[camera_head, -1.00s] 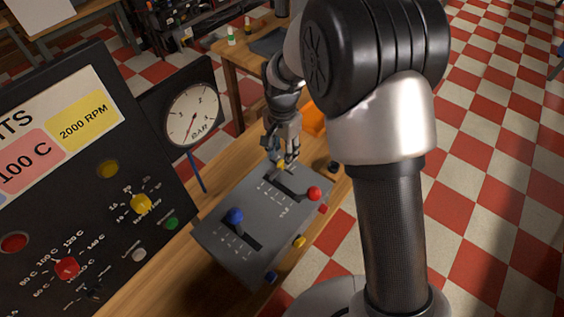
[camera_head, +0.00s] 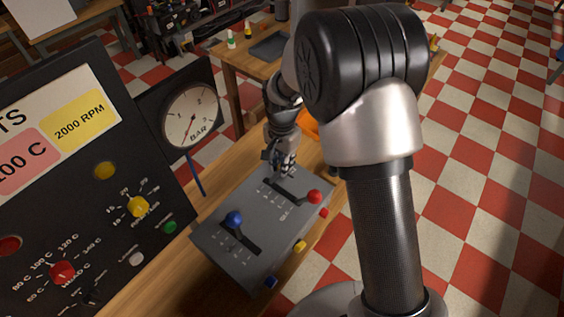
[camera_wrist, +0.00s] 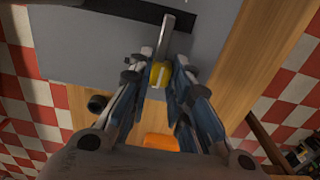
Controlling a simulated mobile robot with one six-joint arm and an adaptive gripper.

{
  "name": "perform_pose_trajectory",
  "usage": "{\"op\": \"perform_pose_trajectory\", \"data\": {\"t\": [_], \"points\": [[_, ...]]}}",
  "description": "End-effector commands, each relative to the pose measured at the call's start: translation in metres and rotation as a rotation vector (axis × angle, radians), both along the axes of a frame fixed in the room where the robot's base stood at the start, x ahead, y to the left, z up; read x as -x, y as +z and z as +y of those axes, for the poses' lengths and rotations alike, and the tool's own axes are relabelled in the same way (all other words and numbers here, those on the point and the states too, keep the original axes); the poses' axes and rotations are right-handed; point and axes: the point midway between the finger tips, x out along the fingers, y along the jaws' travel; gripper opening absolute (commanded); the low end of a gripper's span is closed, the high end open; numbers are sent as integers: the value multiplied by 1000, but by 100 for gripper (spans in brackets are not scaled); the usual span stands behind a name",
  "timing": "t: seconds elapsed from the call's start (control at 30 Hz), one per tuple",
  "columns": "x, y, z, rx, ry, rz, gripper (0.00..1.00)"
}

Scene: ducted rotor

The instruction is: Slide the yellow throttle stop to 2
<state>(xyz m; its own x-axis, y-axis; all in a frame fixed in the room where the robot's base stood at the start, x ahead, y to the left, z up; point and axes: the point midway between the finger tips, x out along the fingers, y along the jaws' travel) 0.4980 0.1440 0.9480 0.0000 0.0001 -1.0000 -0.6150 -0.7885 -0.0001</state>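The yellow throttle stop (camera_wrist: 160,74) shows in the wrist view as a yellow knob at the end of a grey lever (camera_wrist: 170,38), which rises from a dark slot in the grey console. My gripper (camera_wrist: 161,68) has its two fingers on either side of the knob, very close to it; I cannot tell whether both press on it. In the head view my gripper (camera_head: 283,172) points down at the far end of the console (camera_head: 208,231). The yellow knob is hidden behind the fingers there, and I cannot read its scale position.
The console also bears a red-knobbed lever (camera_head: 314,197) and a blue-knobbed lever (camera_head: 234,218). A dark panel (camera_head: 105,240) with coloured knobs stands at the left, beside a pressure gauge (camera_head: 191,115). An orange object (camera_wrist: 160,142) lies beyond the console's far edge.

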Motion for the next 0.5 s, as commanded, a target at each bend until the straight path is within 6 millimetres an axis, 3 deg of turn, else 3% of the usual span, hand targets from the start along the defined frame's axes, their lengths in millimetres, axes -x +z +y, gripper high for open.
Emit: {"op": "perform_pose_trajectory", "data": {"t": [0.23, 0.5], "points": [[0, 0, 0, 0, 0, 0, 0], [0, 0, 0, 0, 0, 0, 0]]}}
